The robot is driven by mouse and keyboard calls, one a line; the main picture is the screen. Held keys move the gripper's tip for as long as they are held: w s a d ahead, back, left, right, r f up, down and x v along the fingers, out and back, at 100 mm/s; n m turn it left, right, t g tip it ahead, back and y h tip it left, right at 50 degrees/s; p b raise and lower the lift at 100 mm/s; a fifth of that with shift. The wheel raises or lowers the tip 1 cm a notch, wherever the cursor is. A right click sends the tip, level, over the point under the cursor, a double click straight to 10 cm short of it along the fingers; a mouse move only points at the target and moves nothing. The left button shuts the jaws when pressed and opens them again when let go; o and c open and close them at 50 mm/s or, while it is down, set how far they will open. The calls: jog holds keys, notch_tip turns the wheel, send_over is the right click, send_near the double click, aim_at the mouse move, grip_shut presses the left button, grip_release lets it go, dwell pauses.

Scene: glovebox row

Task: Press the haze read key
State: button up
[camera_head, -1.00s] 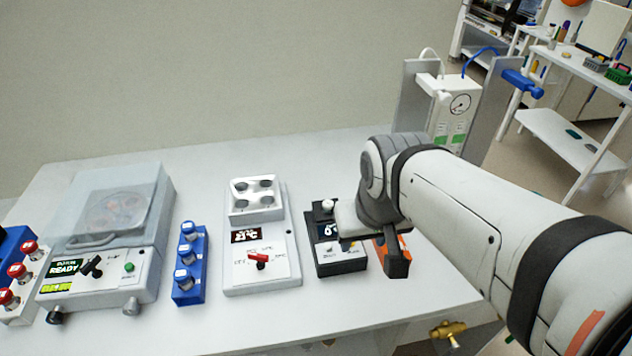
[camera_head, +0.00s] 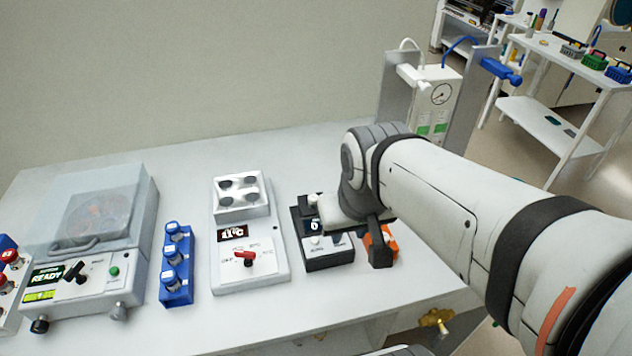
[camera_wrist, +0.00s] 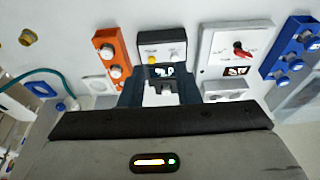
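A small black-and-white instrument (camera_head: 328,262) with a lit display (camera_head: 312,226) stands on the bench near its right end. I take it to be the haze meter, but its labels are too small to read. In the wrist view, its pale front panel (camera_wrist: 162,40) shows a yellow key (camera_wrist: 152,59) and a second, pale key (camera_wrist: 175,57).
An orange block with knobs (camera_wrist: 112,55) stands beside the instrument, mostly hidden behind my gripper in the head view. A white hotplate-like unit with a red knob (camera_head: 247,270), a blue knob block (camera_head: 176,275) and a lidded machine (camera_head: 85,290) stand to the left. The bench front (camera_head: 260,318) is clear.

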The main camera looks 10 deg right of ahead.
grip_shut()
dwell(1.4)
